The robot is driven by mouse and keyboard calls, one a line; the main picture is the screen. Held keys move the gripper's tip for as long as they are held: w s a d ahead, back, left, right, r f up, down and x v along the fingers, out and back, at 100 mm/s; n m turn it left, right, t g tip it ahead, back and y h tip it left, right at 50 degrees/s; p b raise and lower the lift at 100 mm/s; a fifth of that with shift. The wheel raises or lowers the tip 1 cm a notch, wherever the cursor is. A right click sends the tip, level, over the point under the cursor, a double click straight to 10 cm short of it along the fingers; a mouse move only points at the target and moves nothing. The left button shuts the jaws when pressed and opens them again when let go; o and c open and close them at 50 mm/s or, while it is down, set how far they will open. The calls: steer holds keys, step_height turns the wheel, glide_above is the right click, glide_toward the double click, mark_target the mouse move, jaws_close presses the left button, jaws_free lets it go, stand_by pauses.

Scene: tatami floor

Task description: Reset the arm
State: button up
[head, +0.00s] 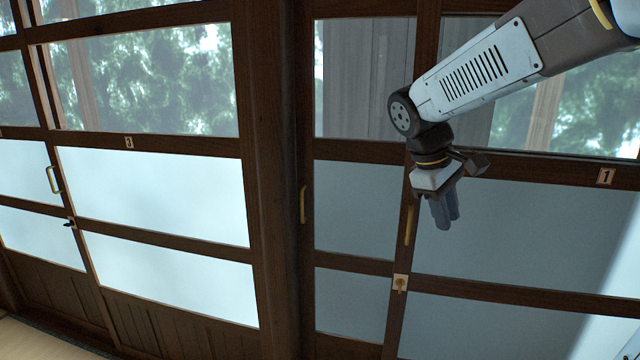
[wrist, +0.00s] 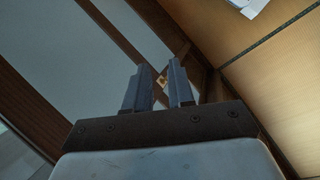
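My arm reaches in from the upper right of the head view, bent at the dark round joint. My gripper (head: 444,222) hangs downward in front of the sliding door, and no object shows in it. In the wrist view my gripper's two grey fingers (wrist: 160,68) stand apart with a narrow gap between them. A small brass latch (wrist: 162,81) shows through that gap. I cannot tell how far the fingertips are from the door.
The sliding door (head: 510,230) has dark wooden bars, frosted panes, a brass handle (head: 409,226) and a latch plate (head: 400,284). A thick wooden post (head: 265,170) stands left of it, with another door (head: 150,197) beyond. Tatami (wrist: 285,75) shows in the wrist view.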

steer(key=s+m+t+y, duration=0.4)
steer(key=s+m, duration=0.3)
steer(key=s, duration=0.5)
steer(key=shift+s+r+m+t, duration=0.2)
steer(key=shift+s+m+t, duration=0.15)
steer(key=shift+t, duration=0.25)
steer(key=shift+a, duration=0.1)
stand_by(0.4)
